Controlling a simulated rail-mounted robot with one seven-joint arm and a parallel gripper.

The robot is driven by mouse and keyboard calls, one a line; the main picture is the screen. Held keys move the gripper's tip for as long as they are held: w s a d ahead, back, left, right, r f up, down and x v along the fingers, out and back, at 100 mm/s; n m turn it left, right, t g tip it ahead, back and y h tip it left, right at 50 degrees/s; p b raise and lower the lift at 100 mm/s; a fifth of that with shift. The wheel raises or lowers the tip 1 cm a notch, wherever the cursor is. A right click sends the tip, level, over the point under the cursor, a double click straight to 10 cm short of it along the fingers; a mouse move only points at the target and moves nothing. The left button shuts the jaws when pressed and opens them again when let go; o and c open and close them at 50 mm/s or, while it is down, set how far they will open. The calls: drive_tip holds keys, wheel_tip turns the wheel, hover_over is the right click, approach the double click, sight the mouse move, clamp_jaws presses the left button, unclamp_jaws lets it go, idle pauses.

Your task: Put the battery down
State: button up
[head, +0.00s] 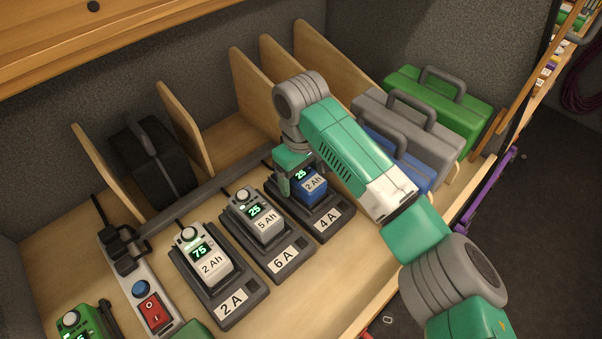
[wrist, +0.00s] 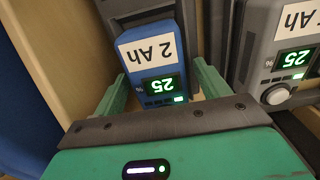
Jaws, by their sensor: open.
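A blue battery (head: 316,194), labelled 2 Ah with its display at 25, sits on the dark charger marked 4 A (head: 330,218). My gripper (head: 294,178) is above the display end of the blue battery. In the wrist view my gripper (wrist: 160,72) is open, with one green finger on each side of the blue battery (wrist: 148,70). A gap shows beside the right finger; contact at the left finger is hard to tell. The battery's display end lies partly between the fingers.
A white 5 Ah battery (head: 266,228) sits on the 6 A charger (head: 284,262), close beside. A white 2 Ah battery (head: 214,266) sits on the 2 A charger (head: 232,302). Wooden dividers (head: 255,85) stand behind. Blue, grey and green cases (head: 440,105) stand at right.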

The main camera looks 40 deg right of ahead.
sight(301, 172)
wheel_tip(301, 172, up, 12)
drive_tip(key=shift+b, duration=0.4)
